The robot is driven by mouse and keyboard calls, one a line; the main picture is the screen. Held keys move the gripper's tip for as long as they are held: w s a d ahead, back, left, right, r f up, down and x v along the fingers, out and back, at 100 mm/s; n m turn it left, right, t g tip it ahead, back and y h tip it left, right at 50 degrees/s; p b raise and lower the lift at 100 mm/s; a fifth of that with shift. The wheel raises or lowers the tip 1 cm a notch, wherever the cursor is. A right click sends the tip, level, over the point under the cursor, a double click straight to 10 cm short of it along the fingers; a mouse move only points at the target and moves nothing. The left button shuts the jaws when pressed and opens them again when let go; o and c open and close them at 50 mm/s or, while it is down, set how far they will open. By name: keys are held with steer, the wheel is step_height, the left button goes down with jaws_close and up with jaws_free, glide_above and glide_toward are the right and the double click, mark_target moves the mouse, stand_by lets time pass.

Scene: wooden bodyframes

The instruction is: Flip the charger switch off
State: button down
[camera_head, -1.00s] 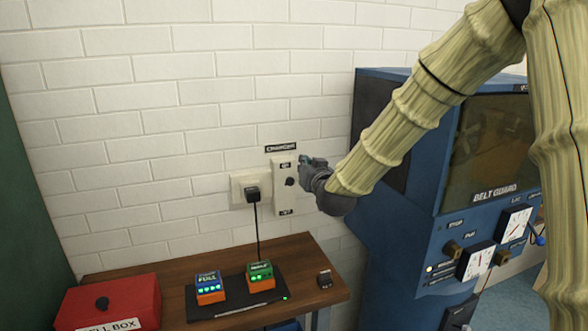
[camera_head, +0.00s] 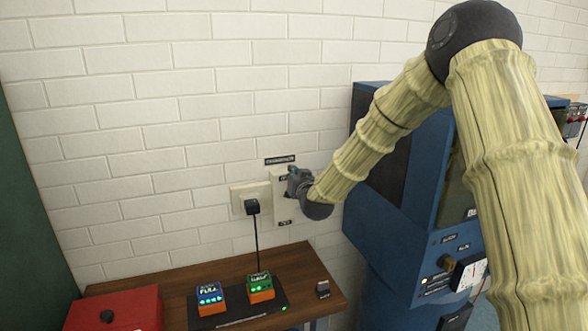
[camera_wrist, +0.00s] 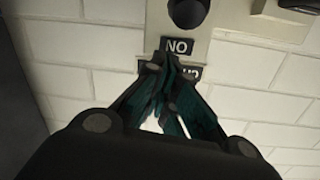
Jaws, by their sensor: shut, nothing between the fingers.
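The charger switch plate (camera_head: 284,212) is a cream panel on the white brick wall, under a dark label (camera_head: 280,160). In the head view my gripper (camera_head: 293,181) is in front of the plate's upper part and hides the dark switch knob. In the wrist view the round black knob (camera_wrist: 188,12) shows at the top edge, on the plate (camera_wrist: 222,40), with a "NO" label (camera_wrist: 179,46) beside it. My gripper (camera_wrist: 166,66) is shut and empty, its tips over a second label next to "NO". I cannot tell whether it touches the plate.
A cream socket (camera_head: 238,198) with a black plug (camera_head: 252,206) is just left of the plate; its cord hangs to a black charger mat (camera_head: 236,318). Two battery packs (camera_head: 209,294) (camera_head: 260,283) sit there. A red box (camera_head: 120,310) is left. A blue machine (camera_head: 385,200) stands close on the right.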

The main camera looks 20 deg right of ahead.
steer(key=shift+s+a+f+p, duration=0.15)
steer(key=shift+s+f+p, duration=0.15)
steer(key=shift+f, duration=0.25)
steer(key=shift+s+a+f+p, duration=0.1)
steer(key=shift+s+f+p, duration=0.15)
steer(key=shift+f, duration=0.3)
steer(key=shift+a, duration=0.1)
steer(key=shift+f+b, duration=0.1)
steer(key=shift+b, duration=0.2)
steer(key=shift+f+b, duration=0.15)
steer(key=shift+b, duration=0.15)
